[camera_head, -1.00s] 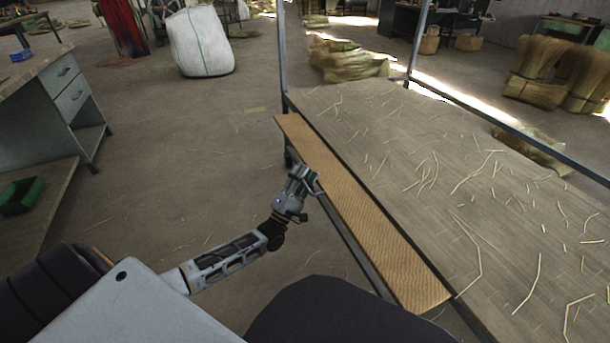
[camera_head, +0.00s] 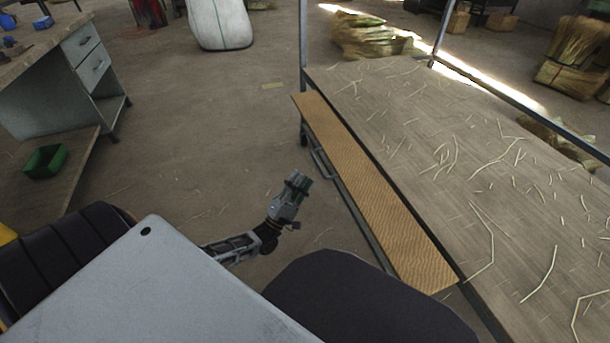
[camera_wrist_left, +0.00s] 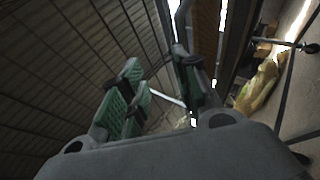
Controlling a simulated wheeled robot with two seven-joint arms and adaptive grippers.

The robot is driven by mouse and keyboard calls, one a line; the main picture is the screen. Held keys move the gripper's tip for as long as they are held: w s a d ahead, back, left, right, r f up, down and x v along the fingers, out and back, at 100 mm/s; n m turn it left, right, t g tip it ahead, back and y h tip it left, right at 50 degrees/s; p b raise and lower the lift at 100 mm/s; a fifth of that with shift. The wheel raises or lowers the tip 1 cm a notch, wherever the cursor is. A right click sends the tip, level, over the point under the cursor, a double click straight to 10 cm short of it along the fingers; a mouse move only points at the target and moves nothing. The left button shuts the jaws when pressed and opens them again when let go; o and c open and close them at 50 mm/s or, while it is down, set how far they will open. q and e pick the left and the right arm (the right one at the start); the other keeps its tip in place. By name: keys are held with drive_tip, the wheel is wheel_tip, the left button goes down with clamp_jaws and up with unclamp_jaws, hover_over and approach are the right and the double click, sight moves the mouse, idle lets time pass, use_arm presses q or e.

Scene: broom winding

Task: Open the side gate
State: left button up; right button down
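The side gate (camera_head: 375,190) is a long tan, ribbed panel along the near left edge of the wooden cart bed (camera_head: 500,170). It looks laid out level beside the bed. A thin metal handle (camera_head: 321,162) shows under its outer edge. My left gripper (camera_head: 298,183) is left of the gate and apart from it, with nothing in it. In the left wrist view its green-padded fingers (camera_wrist_left: 160,95) stand apart, so it is open. My right gripper is not in view.
Metal posts and a rail (camera_head: 520,100) frame the bed, which has straw scattered on it. A drawer desk (camera_head: 75,75) and a green bin (camera_head: 45,160) stand at left. A white sack (camera_head: 220,22) is at the back. The floor between desk and gate is clear.

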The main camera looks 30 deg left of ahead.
use_arm(q)
drive_tip(key=shift+s+f, duration=0.1)
